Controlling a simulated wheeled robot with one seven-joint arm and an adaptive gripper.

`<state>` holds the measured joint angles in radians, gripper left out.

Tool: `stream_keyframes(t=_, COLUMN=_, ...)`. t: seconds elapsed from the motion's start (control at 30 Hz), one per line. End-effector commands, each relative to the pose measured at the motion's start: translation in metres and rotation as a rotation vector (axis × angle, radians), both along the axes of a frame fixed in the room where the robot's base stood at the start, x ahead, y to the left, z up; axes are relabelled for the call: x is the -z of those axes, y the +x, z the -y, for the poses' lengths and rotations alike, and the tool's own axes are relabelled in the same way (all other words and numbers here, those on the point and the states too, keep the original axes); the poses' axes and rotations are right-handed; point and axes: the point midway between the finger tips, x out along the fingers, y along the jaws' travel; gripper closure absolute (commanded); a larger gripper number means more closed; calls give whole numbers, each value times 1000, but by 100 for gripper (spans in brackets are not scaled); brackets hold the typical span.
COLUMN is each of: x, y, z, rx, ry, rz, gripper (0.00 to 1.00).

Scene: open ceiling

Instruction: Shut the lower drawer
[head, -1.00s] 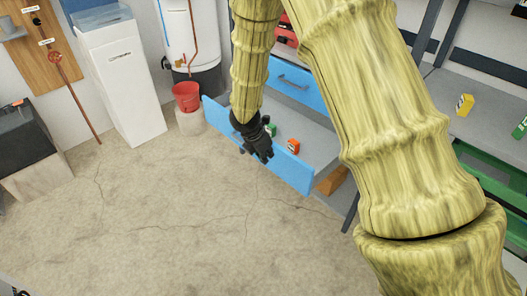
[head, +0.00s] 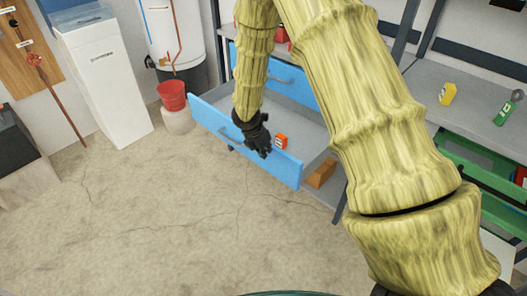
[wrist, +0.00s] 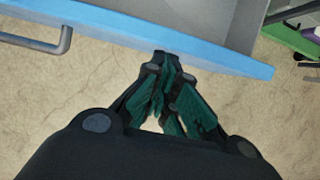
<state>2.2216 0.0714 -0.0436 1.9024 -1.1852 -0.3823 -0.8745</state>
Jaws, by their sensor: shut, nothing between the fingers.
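The lower drawer (head: 284,167) has a blue front and a grey inside, and it stands pulled out from the cabinet. An orange box (head: 281,142) lies in it. My gripper (head: 263,151) is at the outer side of the drawer front, right of its grey handle (head: 230,136). In the wrist view my gripper (wrist: 172,85) is shut and empty, its tips close to the blue front (wrist: 185,52); I cannot tell if they touch. The handle (wrist: 50,45) is to the left there. The upper blue drawer (head: 288,77) looks shut.
A red bucket (head: 172,95) stands on a pale block left of the drawer. A white cabinet (head: 103,85) stands farther left. A wooden block (head: 321,173) is right of the drawer. The cracked floor (head: 170,215) in front is clear.

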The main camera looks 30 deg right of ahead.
Motion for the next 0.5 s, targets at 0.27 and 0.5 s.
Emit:
stream_keyframes(t=0.27, x=-2, y=2, z=6, rx=1, ry=0, rz=0, gripper=100)
stream_keyframes(t=0.5, x=-5, y=14, z=41, rx=4, ry=0, rz=-1, gripper=100)
